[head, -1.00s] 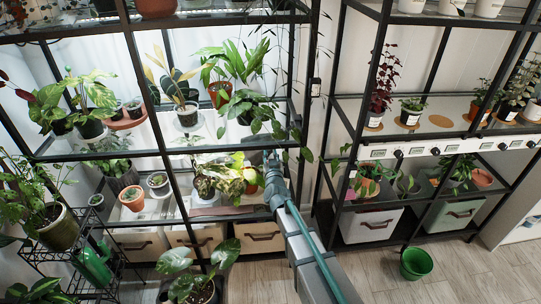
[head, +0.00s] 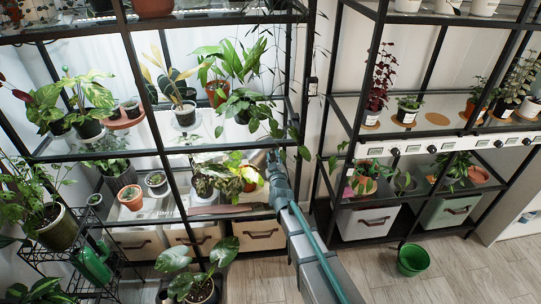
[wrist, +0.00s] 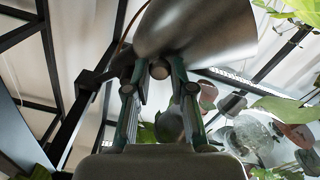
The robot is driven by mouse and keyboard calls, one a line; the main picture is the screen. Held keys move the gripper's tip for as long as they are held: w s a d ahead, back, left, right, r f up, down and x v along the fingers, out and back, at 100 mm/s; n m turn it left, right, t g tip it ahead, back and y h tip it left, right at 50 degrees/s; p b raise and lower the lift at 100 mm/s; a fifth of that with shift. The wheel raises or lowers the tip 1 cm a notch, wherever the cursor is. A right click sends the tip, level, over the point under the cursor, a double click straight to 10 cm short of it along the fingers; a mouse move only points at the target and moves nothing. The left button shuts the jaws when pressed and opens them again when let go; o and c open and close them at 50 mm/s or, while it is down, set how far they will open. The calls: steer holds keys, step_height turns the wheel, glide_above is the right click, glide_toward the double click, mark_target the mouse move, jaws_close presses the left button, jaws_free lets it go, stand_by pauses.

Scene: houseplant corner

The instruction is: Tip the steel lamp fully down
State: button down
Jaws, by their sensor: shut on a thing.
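The steel lamp's smooth grey shade (wrist: 200,28) fills the top of the wrist view, above my fingers. A small round stub (wrist: 160,69) shows under the shade, between the fingertips. My gripper (wrist: 155,75) is shut on this part of the lamp; the exact contact is partly hidden by the fingers. In the head view my gripper (head: 274,160) is at the right end of the left rack, by its lower shelf. The lamp cannot be made out clearly there, behind my arm and the leaves.
A black rack post (wrist: 72,130) runs close to the left of the fingers. Potted plants (wrist: 245,135) are below right. In the head view, a variegated plant (head: 238,170) stands just left of my gripper. A green bucket (head: 412,260) stands on the floor at right.

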steer(key=shift+w+d+f+n, duration=0.1)
steer(key=shift+d+f+n, duration=0.2)
steer(key=shift+d+n, duration=0.35)
steer(key=shift+w+d+f+n, duration=0.1)
steer(key=shift+d+f+n, duration=0.2)
steer(key=shift+n, duration=0.65)
steer(key=shift+d, duration=0.1)
steer(key=c, duration=1)
jaws_free()
steer(key=shift+s, duration=0.1)
steer(key=s+d, duration=0.2)
steer(key=s, duration=0.9)
steer(key=shift+s, duration=0.35)
